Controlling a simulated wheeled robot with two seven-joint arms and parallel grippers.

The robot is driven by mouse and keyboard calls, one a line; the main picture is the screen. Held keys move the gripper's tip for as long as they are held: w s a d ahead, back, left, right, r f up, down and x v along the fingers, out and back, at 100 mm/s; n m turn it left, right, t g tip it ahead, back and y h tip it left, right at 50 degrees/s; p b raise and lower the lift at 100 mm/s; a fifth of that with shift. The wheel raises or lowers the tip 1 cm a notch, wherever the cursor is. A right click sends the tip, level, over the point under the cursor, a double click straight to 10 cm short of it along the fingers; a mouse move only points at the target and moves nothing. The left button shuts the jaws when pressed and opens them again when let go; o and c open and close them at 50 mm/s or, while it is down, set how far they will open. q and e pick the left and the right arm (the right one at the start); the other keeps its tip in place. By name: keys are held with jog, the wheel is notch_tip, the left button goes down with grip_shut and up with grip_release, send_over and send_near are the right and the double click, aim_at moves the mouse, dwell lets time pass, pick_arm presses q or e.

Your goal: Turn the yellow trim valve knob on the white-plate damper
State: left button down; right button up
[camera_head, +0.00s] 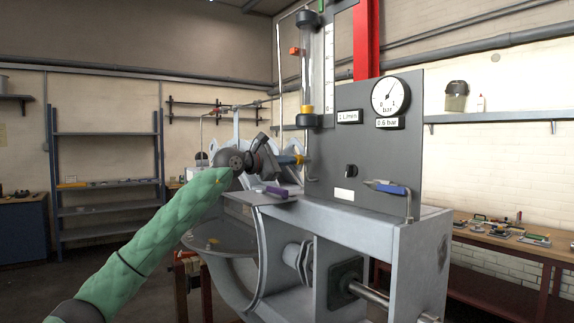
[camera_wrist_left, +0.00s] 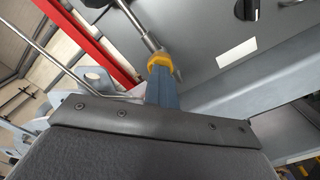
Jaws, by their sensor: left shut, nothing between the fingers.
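My left gripper (camera_head: 290,160) is at the end of the green-sleeved arm, left of the grey gauge panel. Its fingers are shut, with nothing seen between them. The same yellow part shows small in the head view (camera_head: 301,160). I cannot tell whether this is the trim valve knob. No damper with a white plate is clearly identifiable. My right gripper is out of view.
The grey panel (camera_head: 360,150) carries a round gauge (camera_head: 390,97), a black knob (camera_head: 351,171) and a blue lever (camera_head: 391,188). A purple object (camera_head: 277,192) lies on the ledge below my gripper. A red post (camera_head: 367,40) rises behind the panel.

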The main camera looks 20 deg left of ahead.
pick_arm(q)
jog(key=m+b, duration=0.1)
jog(key=m, duration=0.2)
jog(key=c, duration=2.1)
grip_release()
jog(key=o, duration=0.4)
jog(key=shift+s+a, duration=0.1)
jog(key=shift+s, duration=0.05)
jog(key=shift+b+v, duration=0.55)
jog(key=shift+v, duration=0.25)
